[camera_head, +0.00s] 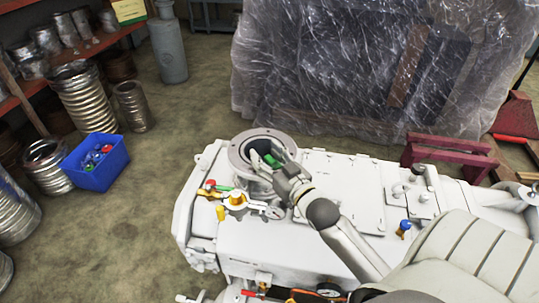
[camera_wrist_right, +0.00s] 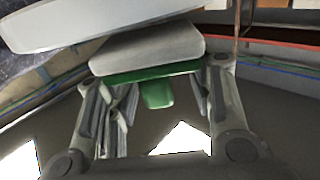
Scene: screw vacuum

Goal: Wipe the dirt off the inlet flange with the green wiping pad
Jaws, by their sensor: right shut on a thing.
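The inlet flange (camera_head: 237,150) is a round grey ring around a dark opening on top of the white vacuum machine (camera_head: 260,237). My right gripper (camera_head: 271,159) is over the near right side of the flange. It is shut on the green wiping pad (camera_head: 268,157), which is partly hidden by the fingers. In the right wrist view, the pad (camera_wrist_right: 150,71) has a pale grey face, a green layer and a green grip between my fingers (camera_wrist_right: 157,92). A pale curved edge, likely the flange (camera_wrist_right: 85,22), lies just beyond the pad's face; contact is unclear. I cannot make out dirt.
Valves with red, green and yellow parts (camera_head: 235,199) stand on the machine beside the flange. A blue bin (camera_head: 97,163) and metal bellows (camera_head: 85,97) are on the left. A plastic-wrapped crate (camera_head: 340,75) stands behind.

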